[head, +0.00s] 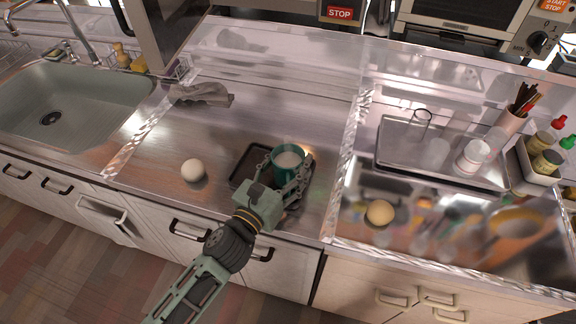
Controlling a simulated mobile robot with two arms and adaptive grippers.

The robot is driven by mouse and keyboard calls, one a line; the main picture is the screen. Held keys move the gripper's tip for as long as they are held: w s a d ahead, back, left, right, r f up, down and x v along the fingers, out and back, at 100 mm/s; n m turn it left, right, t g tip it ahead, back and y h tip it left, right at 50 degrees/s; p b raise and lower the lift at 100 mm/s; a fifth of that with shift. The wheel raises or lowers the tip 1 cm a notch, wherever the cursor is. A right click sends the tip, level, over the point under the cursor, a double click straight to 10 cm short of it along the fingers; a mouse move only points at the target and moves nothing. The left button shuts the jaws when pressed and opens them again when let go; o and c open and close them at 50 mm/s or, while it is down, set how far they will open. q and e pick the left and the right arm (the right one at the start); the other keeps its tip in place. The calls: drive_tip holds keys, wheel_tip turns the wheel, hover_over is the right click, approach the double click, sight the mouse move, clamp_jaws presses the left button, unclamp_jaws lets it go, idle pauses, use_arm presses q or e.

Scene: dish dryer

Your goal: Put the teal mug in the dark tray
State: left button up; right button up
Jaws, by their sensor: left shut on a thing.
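The teal mug (287,168) shows in the head view over the right part of the dark tray (245,159), its open top facing up and its inside pale. My left gripper (288,178) comes in from the lower left and is shut on the mug. The fingers and wrist cover the mug's lower front and part of the tray. I cannot tell whether the mug's base touches the tray. My right gripper is not in view.
A white ball (192,170) lies on the steel counter left of the tray. A yellowish ball (380,212) and a metal tray (405,160) with glasses are on the right counter. The sink (75,110) is far left.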

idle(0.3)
use_arm(q)
drive_tip(key=shift+f, duration=0.15)
drive_tip(key=o, duration=1.6)
drive_tip(key=b+v, duration=0.1)
drive_tip(key=v, duration=1)
drive_tip(key=shift+b, duration=0.3)
drive_tip(key=shift+s+a, duration=0.3)
drive_tip(key=shift+s, duration=0.2)
